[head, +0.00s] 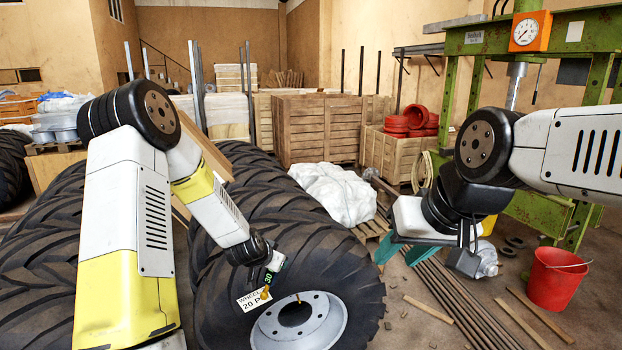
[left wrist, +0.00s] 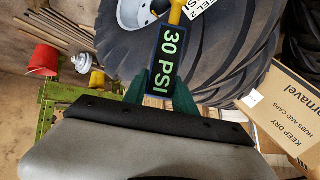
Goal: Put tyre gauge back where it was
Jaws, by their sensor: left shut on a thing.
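The tyre gauge (head: 275,264), dark with a green lit display, is between the fingers of my left gripper (head: 270,272). In the left wrist view the gauge (left wrist: 168,60) reads 30 PSI between the green fingertips (left wrist: 160,92). Its yellow tip (head: 265,293) points down in front of a white wheel label (head: 253,299) reading 20 PSI. I cannot tell whether the tip touches the wheel.
A red bucket (head: 558,278) stands at right near long metal bars (head: 465,300) on the floor. A green press (head: 590,30) rises behind. White sheeting (head: 335,193) and wooden crates (head: 318,128) are at the back. A cardboard box (left wrist: 285,115) shows in the left wrist view.

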